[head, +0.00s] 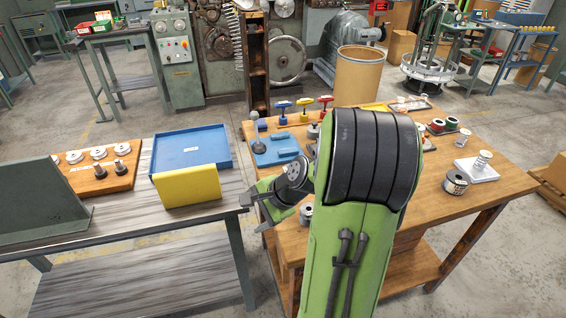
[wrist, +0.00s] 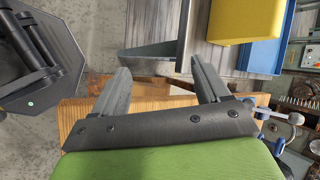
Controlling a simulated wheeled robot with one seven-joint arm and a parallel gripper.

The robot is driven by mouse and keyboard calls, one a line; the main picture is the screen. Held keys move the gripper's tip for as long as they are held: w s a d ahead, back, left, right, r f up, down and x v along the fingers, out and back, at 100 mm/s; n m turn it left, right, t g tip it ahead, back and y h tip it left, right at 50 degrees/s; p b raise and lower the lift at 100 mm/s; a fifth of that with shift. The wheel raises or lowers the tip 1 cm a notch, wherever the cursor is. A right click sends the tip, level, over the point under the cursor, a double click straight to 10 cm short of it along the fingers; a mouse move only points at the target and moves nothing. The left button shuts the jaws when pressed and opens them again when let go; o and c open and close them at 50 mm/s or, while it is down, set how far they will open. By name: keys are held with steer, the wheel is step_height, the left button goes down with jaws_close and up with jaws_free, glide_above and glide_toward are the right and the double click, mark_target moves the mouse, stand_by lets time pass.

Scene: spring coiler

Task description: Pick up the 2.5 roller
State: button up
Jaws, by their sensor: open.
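A wooden board (head: 108,184) on the grey bench at left holds light metal rollers (head: 98,153) in a back row. Two dark cylindrical pieces (head: 119,167) stand in front of them. A small label is on the board, but its text is too small to read, so I cannot tell which roller is the 2.5 one. My gripper (head: 256,212) is open and empty, in the gap between the bench and the wooden table, well to the right of the board. In the wrist view the fingers (wrist: 160,66) are apart with nothing between them; no roller shows there.
A blue tray (head: 205,146) and an upright yellow panel (head: 187,187) stand between the board and my gripper. A grey angled plate (head: 38,198) is left of the board. The wooden table (head: 430,195) at right carries tools, spools and cans. The bench front is clear.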

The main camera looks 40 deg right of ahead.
steer(key=d+m+t+p, duration=0.1)
steer(key=d+m, duration=0.2)
steer(key=d+m+t+p, duration=0.1)
steer(key=d+m, duration=0.2)
steer(key=d, duration=0.1)
steer(key=s+d+m+t+p, duration=0.1)
steer(key=d+m, duration=0.2)
steer(key=d, duration=0.1)
steer(key=shift+s+r+m+t+h+p, duration=0.1)
steer(key=shift+r+m+t+h+p, duration=0.2)
steer(key=shift+m+t+h+p, duration=0.1)
steer(key=s+d+m+t+h, duration=0.1)
steer(key=d+m, duration=0.1)
steer(key=s+d+m+t+h+p, duration=0.1)
steer(key=s+d+m, duration=0.1)
steer(key=d+m, duration=0.1)
steer(key=s+d+m+t+p, duration=0.1)
steer(key=d+m, duration=0.1)
steer(key=shift+s+d+m+h, duration=0.15)
steer(key=shift+d+m+h, duration=0.25)
steer(key=b+x, duration=0.2)
steer(key=x, duration=1.4)
steer(key=shift+d+b, duration=0.1)
steer(key=shift+b, duration=0.3)
